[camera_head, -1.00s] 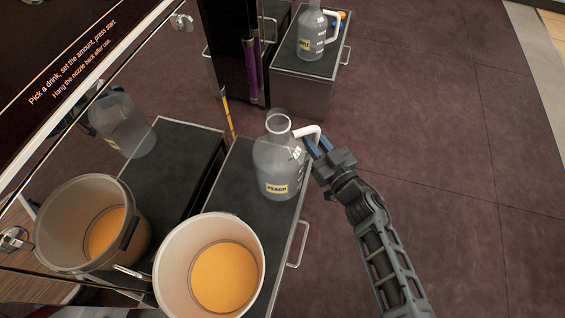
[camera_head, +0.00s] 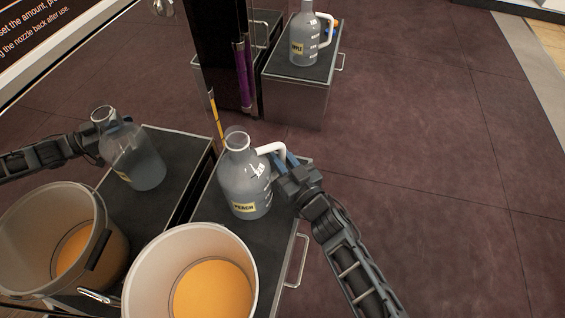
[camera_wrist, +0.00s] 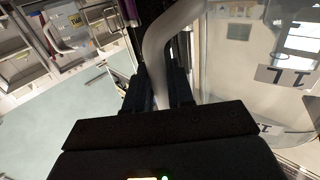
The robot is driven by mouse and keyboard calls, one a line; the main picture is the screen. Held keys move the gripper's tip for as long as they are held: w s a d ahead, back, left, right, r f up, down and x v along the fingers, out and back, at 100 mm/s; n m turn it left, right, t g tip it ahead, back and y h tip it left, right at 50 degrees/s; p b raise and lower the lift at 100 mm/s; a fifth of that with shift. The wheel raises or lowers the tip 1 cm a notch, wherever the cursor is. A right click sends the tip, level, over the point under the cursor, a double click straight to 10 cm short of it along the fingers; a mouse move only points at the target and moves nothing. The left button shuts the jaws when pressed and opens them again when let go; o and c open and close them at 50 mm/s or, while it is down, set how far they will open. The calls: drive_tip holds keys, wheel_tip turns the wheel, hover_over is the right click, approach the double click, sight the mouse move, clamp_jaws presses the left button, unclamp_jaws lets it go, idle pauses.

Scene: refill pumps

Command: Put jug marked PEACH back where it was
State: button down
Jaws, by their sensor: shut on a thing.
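The clear jug marked PEACH (camera_head: 243,185), with a yellow label and a white handle (camera_head: 268,148), is at the dark-topped stand (camera_head: 283,213) beside the machine. It looks roughly upright; I cannot tell whether its base touches the stand top. My gripper (camera_head: 283,165) is shut on the handle, at the jug's right side. In the wrist view the handle (camera_wrist: 163,60) passes between the dark fingers (camera_wrist: 160,92), and the clear jug body (camera_wrist: 250,75) fills the right side.
A bucket of orange liquid (camera_head: 137,262) stands at the near end of the stand. A jug marked APPLE (camera_head: 304,42) stands on a farther stand (camera_head: 292,98). The glossy machine front at left mirrors the jug, bucket and my arm. Open floor (camera_head: 420,130) lies to the right.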

drive_tip(key=shift+f, duration=0.15)
drive_tip(key=c, duration=1)
unclamp_jaws()
drive_tip(key=shift+r, duration=0.2)
drive_tip(key=shift+s+d+r+p, duration=0.1)
drive_tip(key=shift+s+d+p, duration=0.1)
drive_tip(key=shift+s+p, duration=0.15)
drive_tip(key=p+v, duration=0.4)
drive_tip(key=v, duration=0.7)
drive_tip(key=shift+s+d, duration=0.1)
